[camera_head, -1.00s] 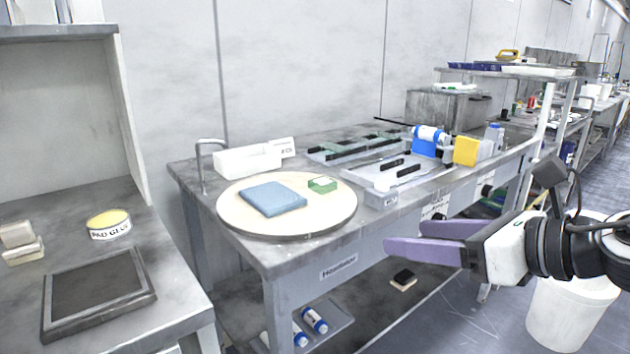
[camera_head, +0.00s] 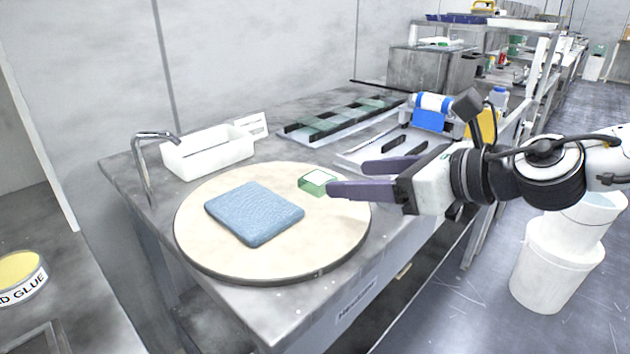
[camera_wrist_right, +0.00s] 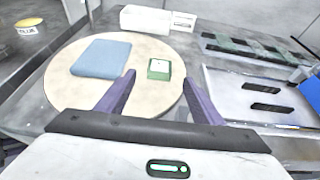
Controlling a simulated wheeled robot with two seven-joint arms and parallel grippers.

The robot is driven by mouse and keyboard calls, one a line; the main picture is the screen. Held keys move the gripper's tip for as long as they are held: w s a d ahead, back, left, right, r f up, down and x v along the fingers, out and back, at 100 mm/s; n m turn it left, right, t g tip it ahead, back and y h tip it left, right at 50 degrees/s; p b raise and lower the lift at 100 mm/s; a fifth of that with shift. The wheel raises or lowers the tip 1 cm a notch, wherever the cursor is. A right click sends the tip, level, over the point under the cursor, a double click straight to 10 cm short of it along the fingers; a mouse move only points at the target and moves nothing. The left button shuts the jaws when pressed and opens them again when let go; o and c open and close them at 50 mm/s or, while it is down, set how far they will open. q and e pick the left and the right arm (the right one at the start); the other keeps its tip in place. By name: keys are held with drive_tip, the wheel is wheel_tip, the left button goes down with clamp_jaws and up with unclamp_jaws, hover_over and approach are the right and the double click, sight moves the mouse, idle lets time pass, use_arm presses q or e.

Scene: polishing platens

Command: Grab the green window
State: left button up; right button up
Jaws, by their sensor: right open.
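The green window (camera_head: 318,182) is a small green-edged block with a pale top. It lies on the round cream platen (camera_head: 200,254), right of the blue pad (camera_head: 254,213). My right gripper (camera_head: 345,178) is open and empty, its purple fingers pointing left toward the window in the head view. In the right wrist view, the window (camera_wrist_right: 159,69) sits ahead of the right gripper (camera_wrist_right: 160,84), in line with the gap between its fingertips. The window is not between the fingers. My left gripper is not in view.
A white bin (camera_head: 208,152) and a bent faucet (camera_head: 145,168) stand behind the platen. A tray with dark strips (camera_head: 345,118) and a blue and white roller (camera_head: 432,113) are farther right. White buckets (camera_head: 556,262) stand on the floor at right.

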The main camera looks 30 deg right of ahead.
sight(315, 176)
drive_tip(key=shift+b+x, duration=0.95)
drive_tip(key=shift+x, duration=3.1)
drive_tip(key=shift+w+r, duration=0.1)
drive_tip(key=shift+r, duration=0.1)
drive_tip(key=c, duration=1.2)
drive_tip(key=shift+r, duration=0.1)
